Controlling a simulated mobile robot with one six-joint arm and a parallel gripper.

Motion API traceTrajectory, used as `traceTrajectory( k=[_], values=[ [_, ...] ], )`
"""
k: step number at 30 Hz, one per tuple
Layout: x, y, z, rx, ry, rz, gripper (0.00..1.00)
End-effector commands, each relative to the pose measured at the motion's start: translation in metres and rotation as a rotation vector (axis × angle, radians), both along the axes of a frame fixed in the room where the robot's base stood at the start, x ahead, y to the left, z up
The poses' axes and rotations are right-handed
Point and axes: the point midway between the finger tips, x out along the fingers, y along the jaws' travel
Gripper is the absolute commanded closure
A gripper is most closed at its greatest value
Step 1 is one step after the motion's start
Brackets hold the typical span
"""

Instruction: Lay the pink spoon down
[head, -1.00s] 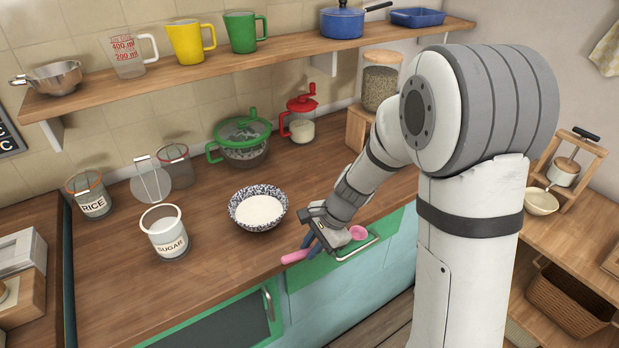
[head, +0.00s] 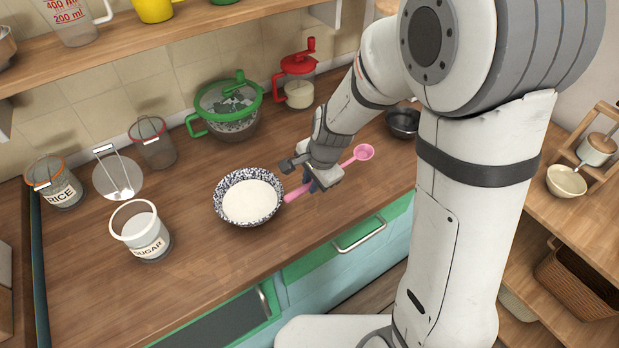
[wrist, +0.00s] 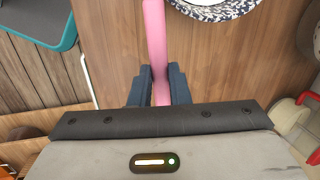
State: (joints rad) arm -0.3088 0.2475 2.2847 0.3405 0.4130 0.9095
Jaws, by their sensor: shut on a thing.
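The pink spoon (head: 363,153) is in my gripper (head: 314,184). Its bowl end points to the right and its handle end to the left, near the speckled bowl, in the head view. My gripper is shut on the handle. The wrist view shows the pink handle (wrist: 154,38) between the two dark blue fingers (wrist: 156,84). The spoon is over the wooden counter (head: 345,210), just right of the bowl. I cannot tell whether it touches the counter.
The speckled bowl (head: 273,183) with white contents (head: 250,202) stands close to the left. Behind are a green-lidded pot (head: 228,107) and a red-topped jar (head: 299,92). A dark bowl (head: 403,122) is at the right. The sugar jar (head: 148,245) stands left; the front counter is clear.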

Motion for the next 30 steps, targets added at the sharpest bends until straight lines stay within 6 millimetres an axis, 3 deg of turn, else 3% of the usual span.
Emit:
traceTrajectory(
  k=[8,24,30],
  values=[
    [0.000,0.000,-0.008,-0.001,-0.001,0.000,1.00],
    [0.000,0.001,-0.058,0.000,0.000,0.000,1.00],
    [0.000,0.000,-0.065,0.000,-0.001,0.001,1.00]
  ],
)
